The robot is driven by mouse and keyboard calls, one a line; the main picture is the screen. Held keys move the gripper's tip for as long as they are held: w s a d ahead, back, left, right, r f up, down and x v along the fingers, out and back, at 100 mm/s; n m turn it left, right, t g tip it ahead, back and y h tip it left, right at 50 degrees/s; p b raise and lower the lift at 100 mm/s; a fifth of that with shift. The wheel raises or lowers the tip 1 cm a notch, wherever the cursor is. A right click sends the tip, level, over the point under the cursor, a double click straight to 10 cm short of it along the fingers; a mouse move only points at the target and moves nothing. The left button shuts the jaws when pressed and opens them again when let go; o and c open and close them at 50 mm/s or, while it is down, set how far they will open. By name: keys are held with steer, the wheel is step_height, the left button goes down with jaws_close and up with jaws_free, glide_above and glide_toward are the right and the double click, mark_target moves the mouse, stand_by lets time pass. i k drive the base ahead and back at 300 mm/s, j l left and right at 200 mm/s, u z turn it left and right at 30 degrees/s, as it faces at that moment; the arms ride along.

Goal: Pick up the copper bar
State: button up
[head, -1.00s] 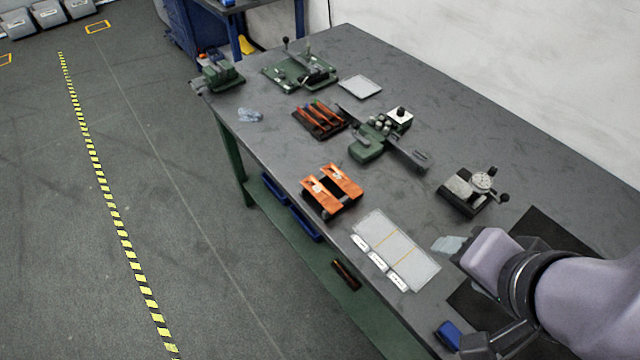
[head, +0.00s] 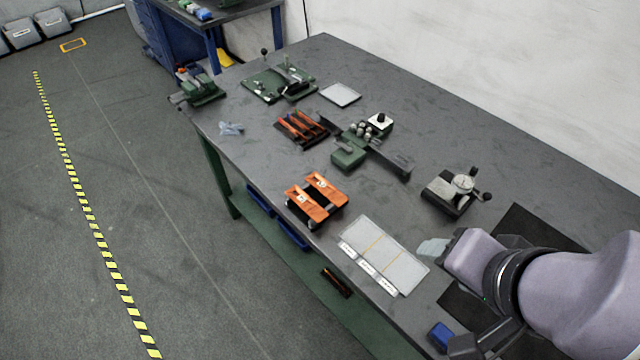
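Several copper-coloured bars (head: 303,125) lie side by side in a dark rack (head: 284,131) on the workbench, beyond the middle of its near edge. They are small in view, and I cannot tell which single one is the copper bar. My arm enters from the lower right over the near right part of the bench, well away from the rack. Dark parts of my gripper (head: 490,342) show at the bottom edge, partly cut off. Its fingertips are not clear, so I cannot tell if it is open or shut. I see nothing held.
An orange-topped fixture (head: 316,199) and a pale panel with labels (head: 384,256) lie along the near edge. A crumpled bluish piece (head: 231,129) lies left. Floor left is open.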

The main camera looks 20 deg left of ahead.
mark_target(333, 195)
steer(key=z, duration=2.05)
steer(key=u, duration=2.95)
steer(key=i+j+z, duration=0.45)
steer(key=j, duration=0.2)
steer(key=i+j+z, duration=0.1)
steer(key=j+z, duration=0.15)
steer(key=i+j+z, duration=0.1)
steer(key=j+z, duration=0.15)
steer(key=j, duration=0.25)
steer(key=i+j+z, duration=0.1)
steer(key=j+z, duration=0.15)
steer(key=j, duration=0.15)
steer(key=j+z, duration=0.2)
steer(key=j, duration=0.25)
steer(key=i, duration=0.05)
